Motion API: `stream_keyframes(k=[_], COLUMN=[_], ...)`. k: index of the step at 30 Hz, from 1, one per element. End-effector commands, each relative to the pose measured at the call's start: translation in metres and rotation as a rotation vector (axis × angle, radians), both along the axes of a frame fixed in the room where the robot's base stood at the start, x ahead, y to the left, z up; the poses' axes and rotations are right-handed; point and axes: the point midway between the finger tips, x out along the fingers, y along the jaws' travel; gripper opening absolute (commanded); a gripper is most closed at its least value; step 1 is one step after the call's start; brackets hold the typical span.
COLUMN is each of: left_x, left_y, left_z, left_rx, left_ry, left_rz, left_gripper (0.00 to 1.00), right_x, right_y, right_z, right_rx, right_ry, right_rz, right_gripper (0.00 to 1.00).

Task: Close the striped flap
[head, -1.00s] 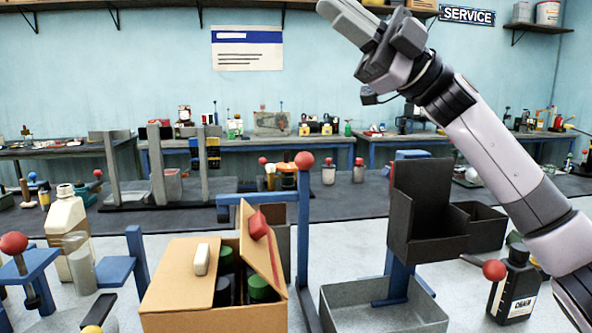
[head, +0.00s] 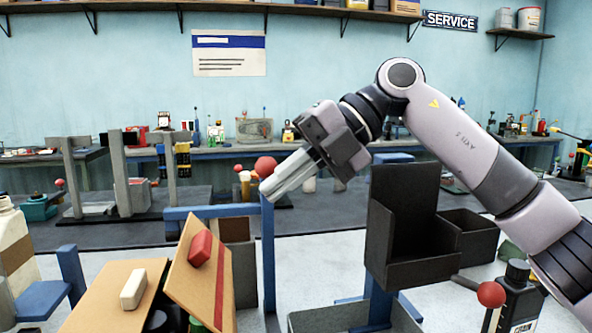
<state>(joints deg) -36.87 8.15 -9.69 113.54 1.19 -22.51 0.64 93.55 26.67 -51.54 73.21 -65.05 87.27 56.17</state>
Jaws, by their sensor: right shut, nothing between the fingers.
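A cardboard box stands at the lower left of the head view. Its right flap, the striped flap (head: 185,285), has a thin reddish stripe near its right edge and a red handle (head: 200,249). This flap stands raised and tilted, so the box is open on that side. The left flap (head: 100,298) carries a white handle (head: 133,289) and lies about flat. My right gripper (head: 268,191) is shut and empty, above and to the right of the striped flap, clear of it. My left gripper is not in view.
A blue post frame with a red ball (head: 265,167) stands just behind the box, near my right gripper's fingertips in the picture. A black open bin (head: 405,225) and a grey tray (head: 350,318) stand to the right. Dark bottle tops (head: 158,321) show inside the box.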

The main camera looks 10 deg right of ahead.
Motion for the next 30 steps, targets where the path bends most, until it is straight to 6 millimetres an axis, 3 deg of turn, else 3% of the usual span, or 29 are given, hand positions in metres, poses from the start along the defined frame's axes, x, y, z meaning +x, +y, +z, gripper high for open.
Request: stream_keyframes(k=[6, 12, 18, 30], left_x=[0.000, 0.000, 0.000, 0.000], left_y=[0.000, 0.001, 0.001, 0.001], left_z=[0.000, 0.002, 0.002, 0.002], left_rx=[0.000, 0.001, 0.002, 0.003], left_ry=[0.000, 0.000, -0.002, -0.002], left_rz=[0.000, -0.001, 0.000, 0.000], left_gripper=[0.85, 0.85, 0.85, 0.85], right_x=[-0.001, -0.001, -0.001, 0.000], right_y=[0.039, 0.062, 0.072, 0.072], right_z=[-0.029, -0.046, -0.054, -0.054], right_rx=[0.001, 0.002, 0.002, 0.001], right_ry=[0.002, 0.001, 0.001, 0.001], right_rz=[0.005, 0.003, 0.002, 0.001], right_gripper=[0.00, 0.00, 0.00, 0.00])
